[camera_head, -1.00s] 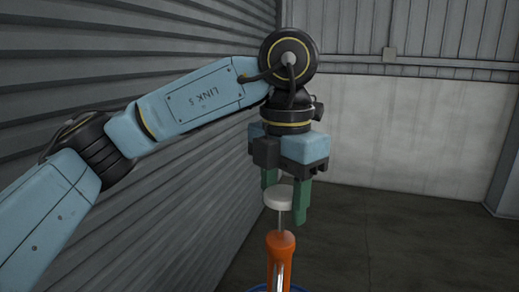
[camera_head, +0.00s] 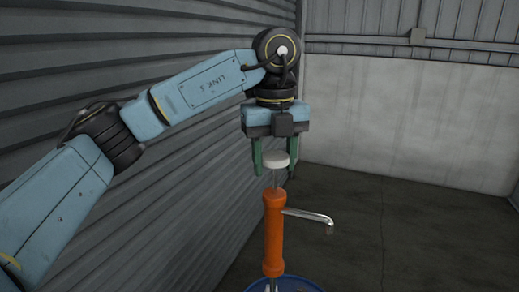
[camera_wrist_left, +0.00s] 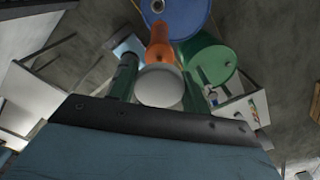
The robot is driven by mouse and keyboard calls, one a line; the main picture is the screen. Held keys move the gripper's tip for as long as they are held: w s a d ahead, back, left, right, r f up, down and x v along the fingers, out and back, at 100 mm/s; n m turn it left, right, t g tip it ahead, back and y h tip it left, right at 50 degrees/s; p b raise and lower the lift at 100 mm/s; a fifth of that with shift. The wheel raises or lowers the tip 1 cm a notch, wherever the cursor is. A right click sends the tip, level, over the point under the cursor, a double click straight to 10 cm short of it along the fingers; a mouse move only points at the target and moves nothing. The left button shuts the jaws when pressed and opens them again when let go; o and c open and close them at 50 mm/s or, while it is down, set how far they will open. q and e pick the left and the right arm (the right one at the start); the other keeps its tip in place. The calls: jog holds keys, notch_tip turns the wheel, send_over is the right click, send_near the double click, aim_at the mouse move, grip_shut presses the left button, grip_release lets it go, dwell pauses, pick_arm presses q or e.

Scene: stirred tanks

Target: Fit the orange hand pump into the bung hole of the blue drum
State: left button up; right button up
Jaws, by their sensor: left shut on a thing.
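The orange hand pump (camera_head: 274,232) hangs upright, with its silver spout (camera_head: 308,215) pointing right. My left gripper (camera_head: 274,172) is shut on its white top knob (camera_head: 275,159), green fingers on either side. The blue drum (camera_head: 296,283) shows only at the bottom edge of the head view, behind the pump's lower end. Whether the pump's tip touches it is cut off. In the left wrist view the blue drum (camera_wrist_left: 195,14) is at the top. A dark-ringed hole (camera_wrist_left: 157,6) shows on it, uncovered, just beyond the orange body (camera_wrist_left: 160,40). My right gripper is out of view.
In the left wrist view a green drum (camera_wrist_left: 209,62) stands beside the blue one, and pale tables or panels lie to both sides. A corrugated wall (camera_head: 120,60) runs along the left. Dark floor (camera_head: 420,225) lies open on the right.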

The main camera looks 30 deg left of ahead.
pick_arm(q)
jog(key=shift+w+a+f+n, duration=0.1)
jog(key=shift+w+a+n, duration=0.25)
jog(key=shift+a+n, duration=0.55)
jog(key=shift+w+a+f+n, duration=0.1)
jog(key=shift+w+a+n, duration=0.4)
jog(key=shift+n, duration=0.65)
jog(key=shift+w+a+f+n, duration=0.1)
jog(key=shift+w+a+n, duration=0.15)
jog(key=shift+a+n, duration=0.65)
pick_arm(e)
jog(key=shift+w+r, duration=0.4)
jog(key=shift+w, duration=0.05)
pick_arm(q)
jog(key=shift+d+p, duration=0.25)
jog(key=shift+p, duration=0.05)
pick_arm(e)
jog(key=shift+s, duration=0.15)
pick_arm(q)
jog(key=shift+f+b, duration=1.2)
jog(key=shift+f, duration=0.55)
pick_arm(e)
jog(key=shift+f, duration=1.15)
pick_arm(q)
jog(key=shift+f+b, duration=1.45)
jog(key=shift+f, duration=0.9)
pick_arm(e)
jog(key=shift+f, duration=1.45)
